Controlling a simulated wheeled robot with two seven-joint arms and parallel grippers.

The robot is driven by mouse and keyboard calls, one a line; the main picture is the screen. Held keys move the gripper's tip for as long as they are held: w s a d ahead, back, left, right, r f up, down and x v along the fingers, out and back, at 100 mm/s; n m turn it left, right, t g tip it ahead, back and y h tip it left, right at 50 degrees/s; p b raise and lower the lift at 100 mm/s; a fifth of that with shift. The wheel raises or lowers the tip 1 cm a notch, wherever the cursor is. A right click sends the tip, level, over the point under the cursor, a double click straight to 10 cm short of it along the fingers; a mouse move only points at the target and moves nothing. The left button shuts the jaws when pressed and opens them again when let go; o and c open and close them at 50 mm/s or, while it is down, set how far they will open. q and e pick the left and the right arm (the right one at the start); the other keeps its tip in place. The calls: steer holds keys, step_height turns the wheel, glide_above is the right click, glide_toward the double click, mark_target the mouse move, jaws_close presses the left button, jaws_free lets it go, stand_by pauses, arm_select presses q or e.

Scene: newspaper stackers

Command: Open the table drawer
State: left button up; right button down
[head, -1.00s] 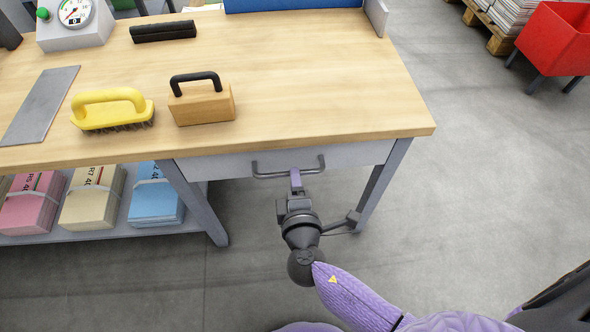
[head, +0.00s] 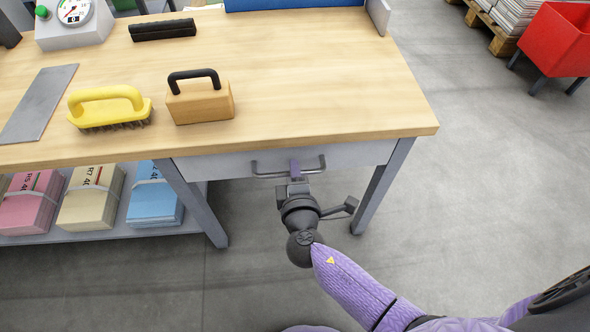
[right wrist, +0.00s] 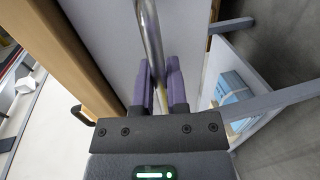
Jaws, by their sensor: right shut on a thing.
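The table drawer (head: 225,165) is a light grey front under the wooden tabletop, and it looks closed. Its bar handle (head: 316,167) runs across the front. My right gripper (head: 294,168) is at the middle of the handle, with its purple fingers on the bar. In the right wrist view the metal handle (right wrist: 150,35) passes between the two purple fingers (right wrist: 160,85), which are shut on it. The fingers hide part of the bar in the head view. My left gripper is not in view.
On the tabletop (head: 330,90) are a wooden block with a black handle (head: 201,103), a yellow brush (head: 110,106) and a grey plate (head: 38,103). Paper bundles (head: 153,200) lie on the lower shelf. A table leg (head: 380,190) stands right of my gripper. The floor in front is clear.

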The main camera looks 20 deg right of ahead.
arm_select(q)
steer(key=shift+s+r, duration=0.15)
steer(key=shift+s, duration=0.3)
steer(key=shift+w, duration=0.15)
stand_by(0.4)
